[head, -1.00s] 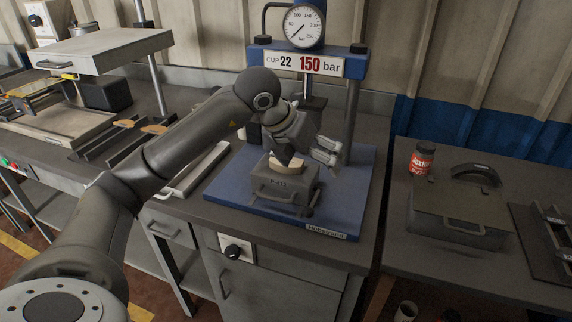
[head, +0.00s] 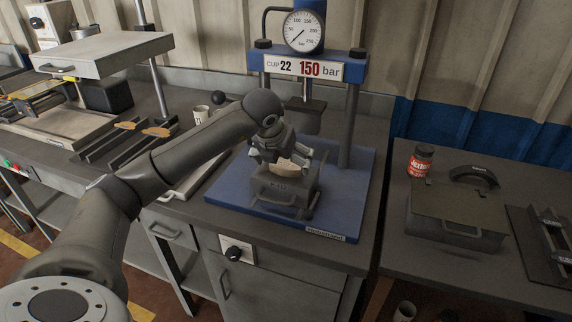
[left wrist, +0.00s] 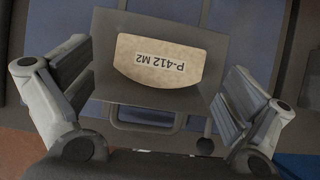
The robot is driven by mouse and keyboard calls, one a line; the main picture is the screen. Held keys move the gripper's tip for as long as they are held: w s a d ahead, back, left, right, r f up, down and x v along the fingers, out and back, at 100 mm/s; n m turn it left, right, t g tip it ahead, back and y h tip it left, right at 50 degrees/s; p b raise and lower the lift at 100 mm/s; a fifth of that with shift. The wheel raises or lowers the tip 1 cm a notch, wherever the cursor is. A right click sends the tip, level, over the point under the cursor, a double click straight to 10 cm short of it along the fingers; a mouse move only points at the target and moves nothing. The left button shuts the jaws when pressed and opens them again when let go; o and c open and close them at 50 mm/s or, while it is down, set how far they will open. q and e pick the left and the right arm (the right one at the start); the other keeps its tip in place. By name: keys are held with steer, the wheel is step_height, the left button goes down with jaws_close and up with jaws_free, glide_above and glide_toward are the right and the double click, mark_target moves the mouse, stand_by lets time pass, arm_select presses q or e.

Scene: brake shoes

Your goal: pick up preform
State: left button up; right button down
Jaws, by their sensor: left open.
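The preform (head: 287,167) is a pale tan piece with a curved edge, seated in the top of a dark grey mould block (head: 276,187) on the blue press base. In the left wrist view the preform (left wrist: 159,60) bears the marking "P-412 M2", upside down. My left gripper (head: 281,158) is just above the preform. In the left wrist view its fingers (left wrist: 150,98) stand open to either side of the block, with nothing between them gripped. Whether they touch the block cannot be told. My right gripper does not show.
The press has a gauge (head: 304,32), a ram (head: 307,115) and columns close behind the left gripper. A red-labelled jar (head: 420,162) and a grey lidded box (head: 457,217) stand on the right bench. Brown pads (head: 157,132) lie on rails at left. A mug (head: 201,114) stands behind my arm.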

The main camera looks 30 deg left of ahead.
arm_select(q)
steer(key=shift+x, duration=0.95)
steer(key=shift+c, duration=0.4)
steer(key=shift+r, duration=0.1)
steer(key=c, duration=1)
steer(key=shift+c, duration=0.2)
